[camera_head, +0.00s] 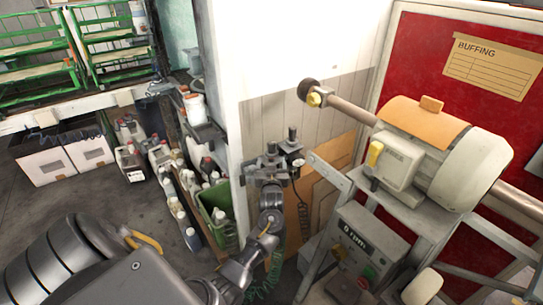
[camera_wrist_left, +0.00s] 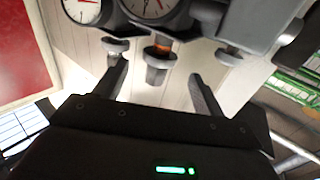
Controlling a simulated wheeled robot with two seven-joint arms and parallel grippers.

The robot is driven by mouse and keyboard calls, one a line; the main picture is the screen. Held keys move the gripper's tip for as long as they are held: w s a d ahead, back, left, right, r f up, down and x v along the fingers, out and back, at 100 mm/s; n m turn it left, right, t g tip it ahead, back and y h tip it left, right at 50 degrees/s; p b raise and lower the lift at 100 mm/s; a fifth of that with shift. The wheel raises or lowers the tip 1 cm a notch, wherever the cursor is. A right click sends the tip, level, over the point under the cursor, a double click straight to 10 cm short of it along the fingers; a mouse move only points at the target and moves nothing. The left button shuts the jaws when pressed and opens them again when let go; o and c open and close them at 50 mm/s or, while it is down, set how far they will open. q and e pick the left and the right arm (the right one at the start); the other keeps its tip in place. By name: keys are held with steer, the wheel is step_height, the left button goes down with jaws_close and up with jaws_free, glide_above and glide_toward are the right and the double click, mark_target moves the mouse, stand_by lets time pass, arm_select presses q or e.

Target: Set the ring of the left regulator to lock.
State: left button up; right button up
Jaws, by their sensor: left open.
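In the left wrist view, the regulators hang as a dark group along the top edge, with white gauge faces (camera_wrist_left: 88,10) and downward-pointing knobs in the picture. The middle knob (camera_wrist_left: 157,72) has an orange band above its grey end. My left gripper (camera_wrist_left: 158,88) is open, its fingers either side of that knob in the picture; contact is not visible. Which regulator is the left one, and any lock marking, I cannot tell. In the head view, my left gripper (camera_head: 272,172) is at the small dark regulator group by the slatted wall, partly overlapping it. My right gripper is not in view.
A buffing machine (camera_head: 440,150) on a grey stand fills the right, before a red board (camera_head: 420,60). White boxes (camera_head: 45,165) and green racks are farther left.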

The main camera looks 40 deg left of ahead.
mark_target(272, 157)
arm_select(q)
steer(key=shift+x, duration=2.4)
steer(key=shift+d, duration=0.1)
steer(key=c, duration=1.4)
step_height(272, 157, down, 2)
steer(key=shift+f+b, duration=0.1)
steer(key=shift+b, duration=0.6)
steer(key=shift+s, duration=0.1)
steer(key=o, duration=1.4)
